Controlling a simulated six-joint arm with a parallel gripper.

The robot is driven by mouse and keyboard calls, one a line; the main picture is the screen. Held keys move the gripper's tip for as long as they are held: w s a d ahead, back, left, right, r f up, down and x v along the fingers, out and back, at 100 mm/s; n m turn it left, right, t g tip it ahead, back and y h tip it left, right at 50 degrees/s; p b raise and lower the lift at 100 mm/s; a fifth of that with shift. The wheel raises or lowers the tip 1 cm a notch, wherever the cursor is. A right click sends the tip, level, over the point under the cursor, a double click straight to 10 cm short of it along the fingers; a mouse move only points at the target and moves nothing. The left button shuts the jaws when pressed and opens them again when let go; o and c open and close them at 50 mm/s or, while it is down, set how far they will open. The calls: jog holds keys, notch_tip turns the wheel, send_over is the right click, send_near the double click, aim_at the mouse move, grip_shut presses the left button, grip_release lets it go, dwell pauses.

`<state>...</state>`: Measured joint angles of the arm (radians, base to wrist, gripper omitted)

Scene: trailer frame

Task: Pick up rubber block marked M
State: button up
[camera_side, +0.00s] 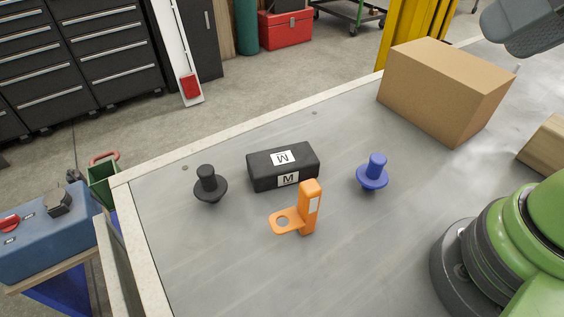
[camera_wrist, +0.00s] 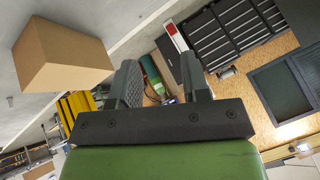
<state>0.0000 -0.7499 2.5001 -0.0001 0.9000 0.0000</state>
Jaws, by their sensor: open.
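The black rubber block (camera_side: 264,175) lies on the grey table in the side view, with white M labels on its top and front faces. An orange bracket (camera_side: 309,205) stands close in front of it, and its upright overlaps the block's lower right edge in the picture. My gripper shows in the wrist view (camera_wrist: 162,88) with its two dark fingers apart and nothing between them. It points away over the workshop, and the block is not in the wrist view. In the side view a grey part at the top right corner seems to belong to my arm.
A black knobbed peg (camera_side: 209,186) stands left of the block and a blue one (camera_side: 373,173) right of it. A cardboard box (camera_side: 440,90) sits at the back right and also shows in the wrist view (camera_wrist: 60,58). A wooden piece (camera_side: 546,148) lies at the right edge. The front table area is clear.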

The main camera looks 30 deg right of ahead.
jog(key=o, duration=1.1)
